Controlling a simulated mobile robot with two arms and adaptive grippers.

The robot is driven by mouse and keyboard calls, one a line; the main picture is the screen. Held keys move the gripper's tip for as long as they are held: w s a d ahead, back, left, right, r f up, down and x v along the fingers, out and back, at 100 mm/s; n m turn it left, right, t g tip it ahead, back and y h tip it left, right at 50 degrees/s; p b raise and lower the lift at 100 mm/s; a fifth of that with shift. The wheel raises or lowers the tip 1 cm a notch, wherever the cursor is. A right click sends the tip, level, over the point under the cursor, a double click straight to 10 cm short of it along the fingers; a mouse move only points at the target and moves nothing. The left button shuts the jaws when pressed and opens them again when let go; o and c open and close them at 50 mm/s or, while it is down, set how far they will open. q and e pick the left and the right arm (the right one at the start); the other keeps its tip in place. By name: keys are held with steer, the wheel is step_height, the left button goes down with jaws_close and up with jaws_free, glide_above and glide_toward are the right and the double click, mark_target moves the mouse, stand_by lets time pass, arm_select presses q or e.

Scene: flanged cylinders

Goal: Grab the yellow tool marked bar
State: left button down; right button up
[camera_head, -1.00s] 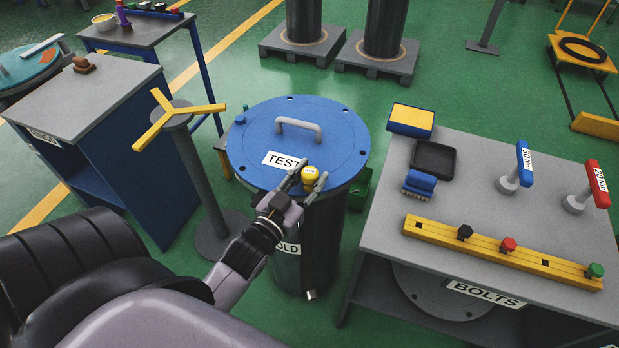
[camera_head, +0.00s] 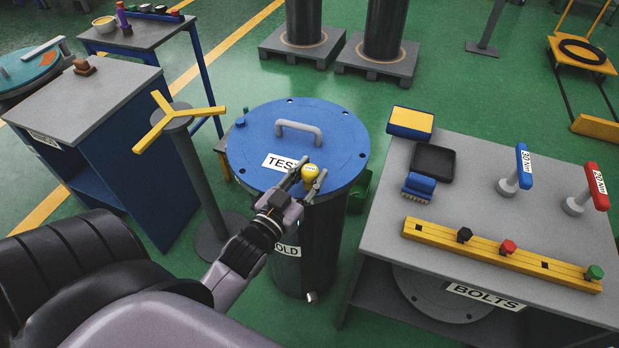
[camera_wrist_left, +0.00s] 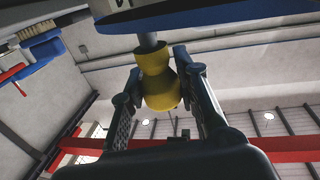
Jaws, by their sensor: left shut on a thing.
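The yellow tool (camera_head: 310,173), rounded with a small pale mark on top too small to read, stands at the front edge of the blue round lid (camera_head: 325,135) labelled TEST. My left gripper (camera_head: 305,182) has its two fingers on either side of it and is shut on it. In the left wrist view the yellow tool (camera_wrist_left: 158,80) has a narrow waist and sits between the fingers (camera_wrist_left: 160,95). A grey stem joins it to the blue lid (camera_wrist_left: 205,14). My right gripper is not in view.
To the right a grey table (camera_head: 520,215) holds a yellow bar with coloured bolts (camera_head: 500,255), a black tray (camera_head: 433,160) and blue and red Nm-marked handles (camera_head: 516,170). A stand with a yellow three-armed top (camera_head: 178,118) is left of the lid.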

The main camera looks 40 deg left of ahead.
arm_select(q)
step_height(320, 180, up, 18)
steer(key=p, duration=0.5)
steer(key=shift+r, duration=0.25)
